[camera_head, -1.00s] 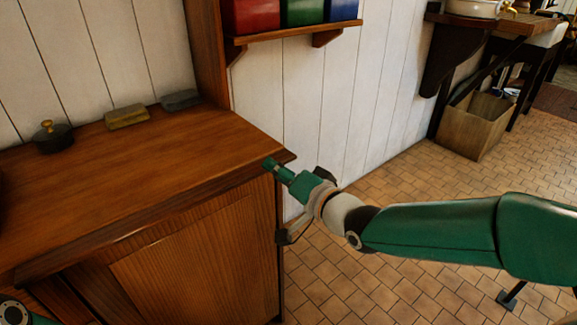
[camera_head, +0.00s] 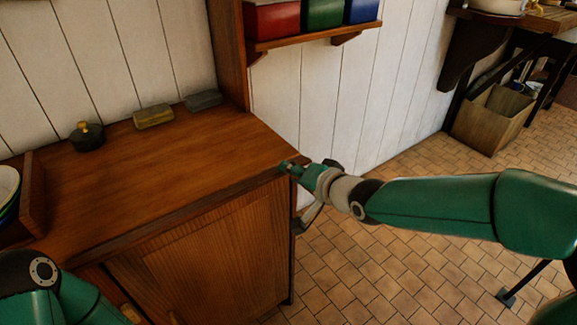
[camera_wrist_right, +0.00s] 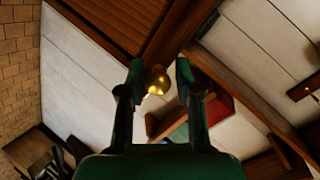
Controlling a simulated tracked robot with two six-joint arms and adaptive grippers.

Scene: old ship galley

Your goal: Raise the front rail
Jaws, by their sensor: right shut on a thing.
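The wooden counter (camera_head: 170,170) has a dark strip along its front edge (camera_head: 170,212), which may be the front rail; I cannot make out a separate raised rail. My right gripper (camera_head: 288,165) is at the right end of this edge, by the counter's front corner. In the right wrist view its two fingers (camera_wrist_right: 160,75) stand on either side of a round brass knob (camera_wrist_right: 157,82), and it is shut on this knob. The knob is hidden in the head view. My left arm shows at the lower left, but its gripper is out of view.
A dark lidded pot (camera_head: 88,138), a yellowish block (camera_head: 153,117) and a grey block (camera_head: 203,100) stand at the counter's back. A wooden rack (camera_head: 33,195) with bowls is at the left. A shelf (camera_head: 310,35) holds coloured tins. The counter's middle is clear.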

